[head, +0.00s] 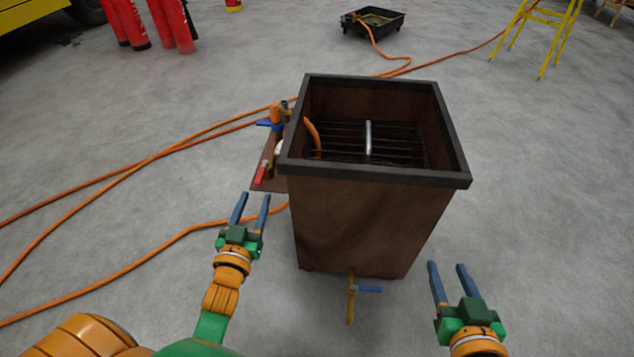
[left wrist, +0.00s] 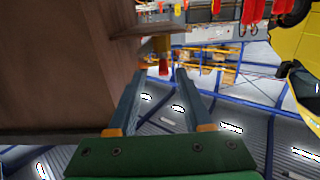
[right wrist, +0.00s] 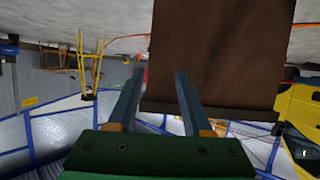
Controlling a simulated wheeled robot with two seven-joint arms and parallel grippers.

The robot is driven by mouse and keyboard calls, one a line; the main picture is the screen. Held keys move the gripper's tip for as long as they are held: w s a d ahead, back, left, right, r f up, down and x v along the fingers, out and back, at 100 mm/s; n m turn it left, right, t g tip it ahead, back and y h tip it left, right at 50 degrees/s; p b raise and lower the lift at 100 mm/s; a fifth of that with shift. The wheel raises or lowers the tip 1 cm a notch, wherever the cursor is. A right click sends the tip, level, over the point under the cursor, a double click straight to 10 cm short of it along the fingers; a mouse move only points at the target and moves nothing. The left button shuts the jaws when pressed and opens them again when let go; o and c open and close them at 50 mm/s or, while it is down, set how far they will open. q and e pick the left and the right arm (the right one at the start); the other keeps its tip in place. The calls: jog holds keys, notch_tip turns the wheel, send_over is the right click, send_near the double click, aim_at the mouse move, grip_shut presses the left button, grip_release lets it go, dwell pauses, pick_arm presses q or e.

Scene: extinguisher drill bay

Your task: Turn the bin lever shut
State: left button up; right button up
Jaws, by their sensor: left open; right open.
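The brown bin (head: 350,222) with a dark rim stands in the middle of the head view. Low on its front, a brass pipe (head: 350,305) carries a blue lever (head: 370,289) pointing right. At the bin's left side, a valve stand has a red lever (head: 260,173) and a blue handle (head: 268,123). My left gripper (head: 253,196) is open and empty, just in front of the red lever, which shows between its fingers in the left wrist view (left wrist: 163,70). My right gripper (head: 447,264) is open and empty, right of the blue front lever. The right wrist view shows the bin wall (right wrist: 220,50) but no lever.
A metal grate (head: 390,143) and a curved grey handle lie inside the bin. Orange hoses (head: 150,160) run over the floor at the left. A black tray (head: 373,20), a yellow ladder (head: 550,30) and red extinguishers (head: 170,25) stand far back. Floor right of the bin is clear.

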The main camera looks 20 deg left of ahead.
aim_at(257, 185)
pick_arm(q)
jog(key=x, duration=0.2)
jog(key=b+x, duration=0.1)
jog(key=shift+w+a+r, duration=0.15)
jog(key=shift+a+r, duration=0.1)
jog(key=shift+r, duration=0.05)
jog(key=b+x, duration=0.1)
jog(key=x, duration=0.2)
jog(key=shift+w+a+r, duration=0.1)
jog(key=shift+w, duration=0.2)
grip_shut()
pick_arm(e)
notch_tip(257, 185, up, 17)
jog(key=s+a+n+t+y, duration=0.1)
jog(key=a+t+y, duration=0.1)
jog(key=t, duration=0.7)
jog(key=shift+a+r+y, duration=0.15)
jog(key=shift+y, duration=0.75)
